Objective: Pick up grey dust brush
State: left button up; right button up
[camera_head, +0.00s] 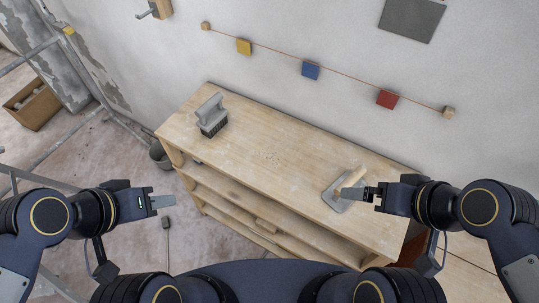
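The grey dust brush (211,112) stands on the left end of the wooden workbench top (268,146), dark bristles down and grey handle up. My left gripper (164,201) is left of the bench, nearer to me than the brush and well apart from it. Its fingers point right and nothing shows between them; I cannot tell how far apart they are. My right gripper (367,194) is over the right part of the bench, its tip beside a trowel (339,197) with a wooden handle. I cannot tell whether it touches the trowel or how its fingers stand.
The bench top between brush and trowel is clear. Open shelves (235,197) lie below its front edge. A grey bucket (160,154) stands on the floor left of the bench. A string with coloured blocks (310,70) hangs on the wall behind. Metal scaffold poles (95,85) stand at far left.

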aim_at(212, 117)
jog(key=i+j, duration=0.2)
jog(key=j, duration=0.15)
jog(key=i+j, duration=0.15)
jog(key=j, duration=0.2)
jog(key=i+j, duration=0.2)
jog(key=j+z, duration=0.1)
jog(key=z, duration=0.3)
jog(key=j+z, duration=0.1)
jog(key=z, duration=0.3)
jog(key=j+z, duration=0.15)
jog(key=z, duration=0.3)
jog(key=j+z, duration=0.1)
jog(key=z, duration=0.3)
